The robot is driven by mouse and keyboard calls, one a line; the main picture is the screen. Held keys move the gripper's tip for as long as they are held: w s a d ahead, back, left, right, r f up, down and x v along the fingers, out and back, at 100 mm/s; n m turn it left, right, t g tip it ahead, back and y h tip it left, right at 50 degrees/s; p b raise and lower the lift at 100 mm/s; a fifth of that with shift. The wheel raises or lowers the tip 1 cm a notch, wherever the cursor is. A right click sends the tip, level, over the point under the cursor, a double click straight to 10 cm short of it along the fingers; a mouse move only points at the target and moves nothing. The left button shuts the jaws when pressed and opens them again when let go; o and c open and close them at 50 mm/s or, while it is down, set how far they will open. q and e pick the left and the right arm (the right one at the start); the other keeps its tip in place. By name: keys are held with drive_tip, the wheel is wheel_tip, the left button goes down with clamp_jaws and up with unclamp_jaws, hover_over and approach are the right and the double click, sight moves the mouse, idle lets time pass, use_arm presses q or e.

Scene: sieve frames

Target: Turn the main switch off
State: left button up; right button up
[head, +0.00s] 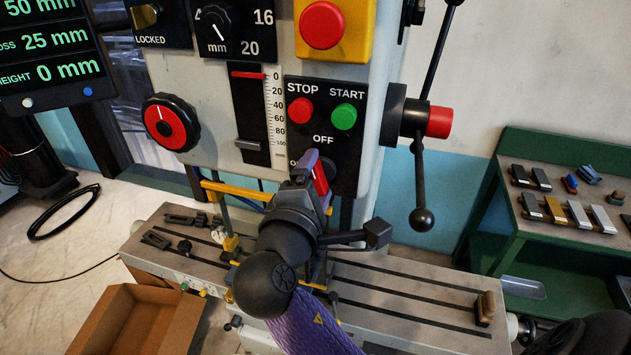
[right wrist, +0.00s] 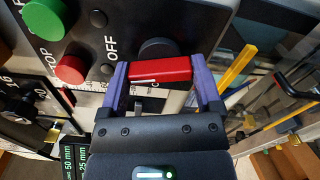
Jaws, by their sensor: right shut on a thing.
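The main switch is a red handle (head: 320,181) low on the black control panel (head: 350,95), below the OFF label. A second label to its left is partly hidden. My right gripper (head: 311,172) reaches up from below and covers much of the switch. In the right wrist view, the red handle (right wrist: 160,70) lies between the two purple fingers of my right gripper (right wrist: 162,82), which are shut on it. Its round dark base shows behind it. I cannot tell exactly which label the handle points at. My left gripper is not in view.
The red STOP button (head: 300,110) and green START button (head: 344,116) sit above the switch. A black lever (head: 421,180) with a ball end hangs to the right. Yellow bars and the slotted machine table (head: 400,297) lie below. An open cardboard box (head: 140,320) stands lower left.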

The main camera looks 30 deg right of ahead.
drive_tip(key=shift+f+m+b, duration=0.1)
drive_tip(key=shift+m+b, duration=0.4)
drive_tip(key=shift+m, duration=1.4)
drive_tip(key=o, duration=1)
drive_tip(key=shift+o, duration=0.2)
